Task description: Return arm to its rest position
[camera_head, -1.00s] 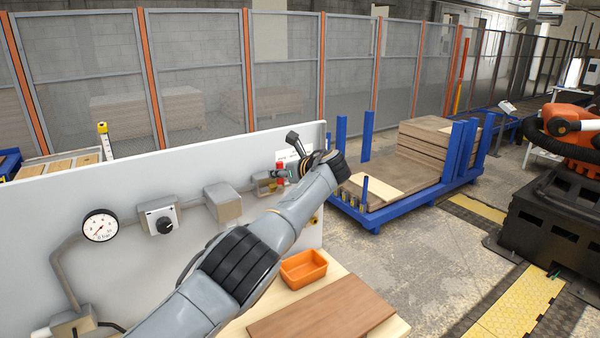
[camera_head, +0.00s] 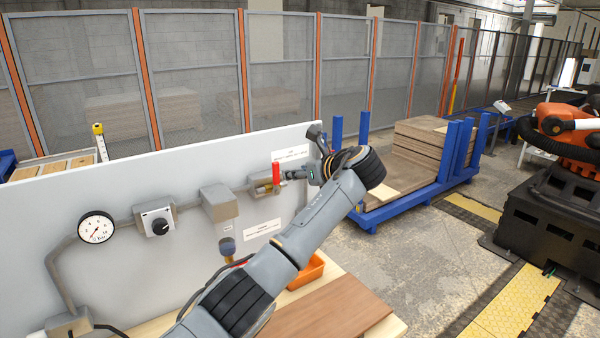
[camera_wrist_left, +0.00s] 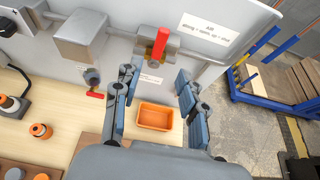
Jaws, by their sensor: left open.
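My arm comes in from the bottom of the head view and reaches across the front of the white panel (camera_head: 130,215). Its wrist is beside the panel's right end. My left gripper (camera_head: 296,173) is mostly hidden behind the wrist, close to the red valve handle (camera_head: 276,176). In the left wrist view my left gripper (camera_wrist_left: 155,76) has its two fingers spread wide apart with nothing between them. The red handle (camera_wrist_left: 160,42) stands upright on its valve beyond the fingertips, apart from them. My right gripper is not in view.
An orange bin (camera_wrist_left: 153,117) sits on the wooden tabletop below, near a brown board (camera_head: 335,312). A gauge (camera_head: 96,228), a knob box (camera_head: 157,221) and pipes are on the panel. A blue rack (camera_head: 415,200) with stacked boards stands beyond, on open floor.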

